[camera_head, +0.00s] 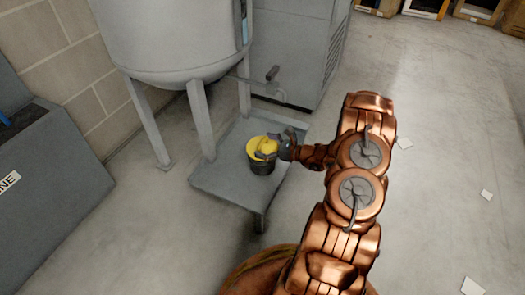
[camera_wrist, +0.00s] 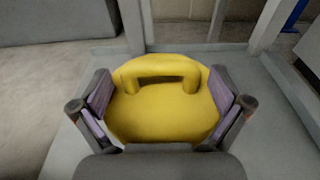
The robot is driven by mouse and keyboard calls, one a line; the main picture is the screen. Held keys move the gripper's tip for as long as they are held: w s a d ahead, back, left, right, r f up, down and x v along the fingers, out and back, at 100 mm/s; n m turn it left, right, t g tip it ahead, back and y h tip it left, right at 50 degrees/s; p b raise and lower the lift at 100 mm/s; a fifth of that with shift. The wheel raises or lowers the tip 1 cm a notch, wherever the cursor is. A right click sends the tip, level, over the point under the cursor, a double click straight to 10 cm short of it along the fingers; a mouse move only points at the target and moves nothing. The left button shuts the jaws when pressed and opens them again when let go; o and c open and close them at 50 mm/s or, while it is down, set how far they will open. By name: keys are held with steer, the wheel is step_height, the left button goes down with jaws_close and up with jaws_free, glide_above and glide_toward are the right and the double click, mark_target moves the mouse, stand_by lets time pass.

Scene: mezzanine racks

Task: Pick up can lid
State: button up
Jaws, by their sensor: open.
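The yellow can lid (camera_head: 262,147) sits on top of a dark can (camera_head: 262,167) on a low grey platform. In the wrist view the lid (camera_wrist: 163,112) fills the middle, with a raised yellow handle (camera_wrist: 160,78) on it. My gripper (camera_head: 275,147) is at the lid from the right. In the wrist view my gripper (camera_wrist: 162,98) has its two fingers spread wide, one on each side of the lid. Whether the finger pads touch the lid's edge, I cannot tell. The can is hidden under the lid in the wrist view.
The grey platform (camera_head: 225,180) stands under a large grey tank (camera_head: 170,35) on legs (camera_head: 201,120). A pipe with a tap (camera_head: 272,75) juts out above and behind the can. A grey cabinet (camera_head: 295,45) is behind. Open floor (camera_head: 430,150) with scattered papers lies to the right.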

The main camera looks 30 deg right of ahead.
steer(key=shift+w+a, duration=0.1)
steer(key=shift+w, duration=0.05)
steer(key=shift+c, duration=0.3)
steer(key=c, duration=1)
steer(key=shift+r, duration=0.1)
steer(key=shift+c, duration=0.2)
